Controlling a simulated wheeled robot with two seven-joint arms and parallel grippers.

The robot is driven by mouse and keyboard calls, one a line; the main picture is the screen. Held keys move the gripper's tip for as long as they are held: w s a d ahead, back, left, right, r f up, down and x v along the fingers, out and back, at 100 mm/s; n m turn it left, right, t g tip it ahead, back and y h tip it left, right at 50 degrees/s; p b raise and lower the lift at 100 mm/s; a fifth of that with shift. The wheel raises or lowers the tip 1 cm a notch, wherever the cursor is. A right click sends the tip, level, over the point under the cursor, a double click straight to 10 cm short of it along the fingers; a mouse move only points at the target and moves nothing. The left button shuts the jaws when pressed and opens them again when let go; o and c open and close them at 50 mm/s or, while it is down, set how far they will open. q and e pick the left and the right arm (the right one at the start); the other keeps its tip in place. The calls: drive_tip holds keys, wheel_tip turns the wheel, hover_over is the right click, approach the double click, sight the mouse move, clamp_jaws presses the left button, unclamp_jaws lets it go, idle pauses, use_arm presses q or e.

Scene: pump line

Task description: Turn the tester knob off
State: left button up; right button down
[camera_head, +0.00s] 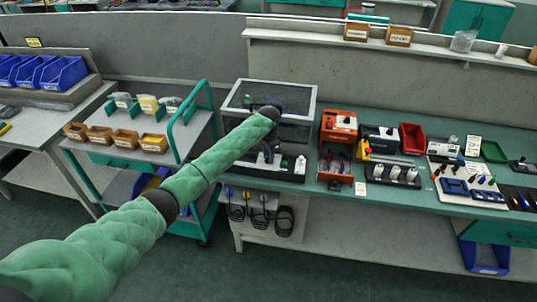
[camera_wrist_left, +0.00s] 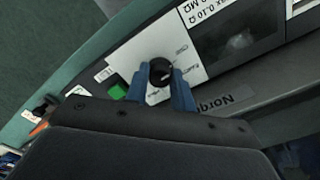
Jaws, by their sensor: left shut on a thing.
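The tester knob (camera_wrist_left: 160,72) is a round black knob on a pale panel (camera_wrist_left: 135,52) in the left wrist view. The blue fingers of my left gripper (camera_wrist_left: 161,82) stand on either side of it, and the gripper is shut on the knob. In the head view my left gripper (camera_head: 268,154) reaches down to the tester (camera_head: 284,170) at the left end of the green bench. The arm and gripper hide the knob there. My right gripper is not in view.
A green button (camera_wrist_left: 117,91) and a dark window (camera_wrist_left: 235,36) flank the knob. A frame (camera_head: 312,105) stands around my gripper. An orange-red box (camera_head: 338,121) is to the right on the bench.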

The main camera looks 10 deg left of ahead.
use_arm(q)
drive_tip(key=shift+r, duration=0.1)
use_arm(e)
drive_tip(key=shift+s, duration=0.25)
use_arm(q)
drive_tip(key=o, duration=1)
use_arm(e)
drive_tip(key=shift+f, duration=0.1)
use_arm(q)
drive_tip(key=shift+r, duration=0.2)
wheel_tip(320, 180, up, 6)
drive_tip(key=b, duration=0.3)
drive_tip(key=shift+w+f, duration=0.1)
drive_tip(key=shift+r, duration=0.75)
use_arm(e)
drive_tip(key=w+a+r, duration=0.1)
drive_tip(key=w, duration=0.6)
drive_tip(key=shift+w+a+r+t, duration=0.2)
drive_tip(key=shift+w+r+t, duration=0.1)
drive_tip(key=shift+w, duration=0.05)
use_arm(q)
drive_tip(key=shift+f, duration=0.1)
